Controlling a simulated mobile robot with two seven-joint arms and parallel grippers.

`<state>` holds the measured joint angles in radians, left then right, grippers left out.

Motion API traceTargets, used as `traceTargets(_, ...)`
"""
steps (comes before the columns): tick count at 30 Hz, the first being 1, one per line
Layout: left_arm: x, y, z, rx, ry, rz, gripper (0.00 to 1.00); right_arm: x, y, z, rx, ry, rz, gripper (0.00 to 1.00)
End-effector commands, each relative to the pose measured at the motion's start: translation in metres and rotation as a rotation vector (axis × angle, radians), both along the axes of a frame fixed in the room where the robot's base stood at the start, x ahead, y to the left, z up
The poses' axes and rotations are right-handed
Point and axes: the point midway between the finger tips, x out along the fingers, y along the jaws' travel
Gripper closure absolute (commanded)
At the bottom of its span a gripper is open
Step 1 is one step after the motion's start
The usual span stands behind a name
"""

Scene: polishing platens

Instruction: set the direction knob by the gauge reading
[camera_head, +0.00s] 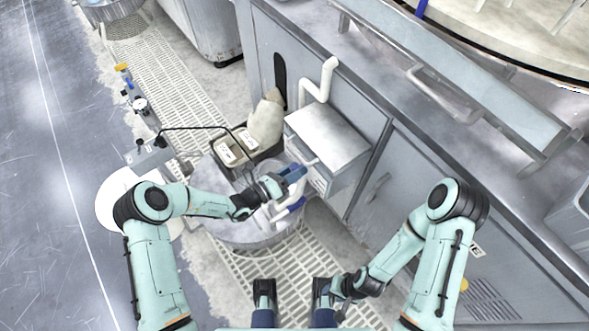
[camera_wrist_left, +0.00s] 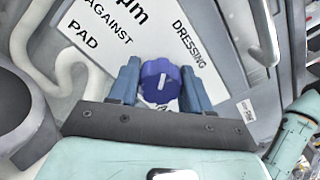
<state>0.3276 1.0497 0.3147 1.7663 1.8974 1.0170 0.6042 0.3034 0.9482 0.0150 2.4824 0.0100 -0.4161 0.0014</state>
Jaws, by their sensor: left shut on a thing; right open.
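The direction knob (camera_wrist_left: 160,81) is a blue, lobed knob with a white pointer line. It sits between the fingertips of my left gripper (camera_wrist_left: 161,92) in the left wrist view. In the head view my left gripper (camera_head: 292,174) is at the front of a grey box (camera_head: 328,136) and hides the knob. The labels around the knob read "AGAINST PAD" and "DRESSING", partly cut off. A small round gauge (camera_head: 140,104) with a white face stands at the left; its reading is too small to tell. My right gripper (camera_head: 336,288) is open and low, away from the box.
A round metal tub (camera_head: 250,232) is below my left gripper. A black-framed carrier (camera_head: 228,150) and a cream bottle-like object (camera_head: 266,120) stand left of the box. A white bent pipe (camera_head: 322,80) rises behind it. Grey cabinets (camera_head: 400,185) line the right.

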Motion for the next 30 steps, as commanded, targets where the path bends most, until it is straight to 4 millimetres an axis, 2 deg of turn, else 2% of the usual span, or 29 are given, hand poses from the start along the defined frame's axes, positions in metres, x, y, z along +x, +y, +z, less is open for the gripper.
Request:
traceTargets(20, 0.0006, 0.0011, 0.0001, -0.038, 0.051, 0.002, 0.82, -0.001, 0.0001, 0.002, 0.001, 0.004, 0.001, 0.57)
traceTargets(21, 0.0006, 0.0011, 0.0001, -0.038, 0.051, 0.002, 0.42, -0.001, 0.0001, 0.002, 0.001, 0.004, 0.001, 0.57)
traceTargets(22, 0.0007, 0.0011, 0.0, -0.038, 0.051, 0.002, 0.32, -0.001, 0.0001, 0.002, 0.001, 0.004, 0.001, 0.57)
traceTargets(23, 0.0007, 0.0011, 0.0, -0.038, 0.051, 0.002, 0.29, -0.001, 0.0001, 0.002, 0.001, 0.004, 0.001, 0.57)
traceTargets(30, 0.0004, 0.0007, -0.0001, -0.038, 0.052, 0.001, 0.29, -0.001, 0.0002, 0.002, 0.001, 0.004, 0.001, 0.57)
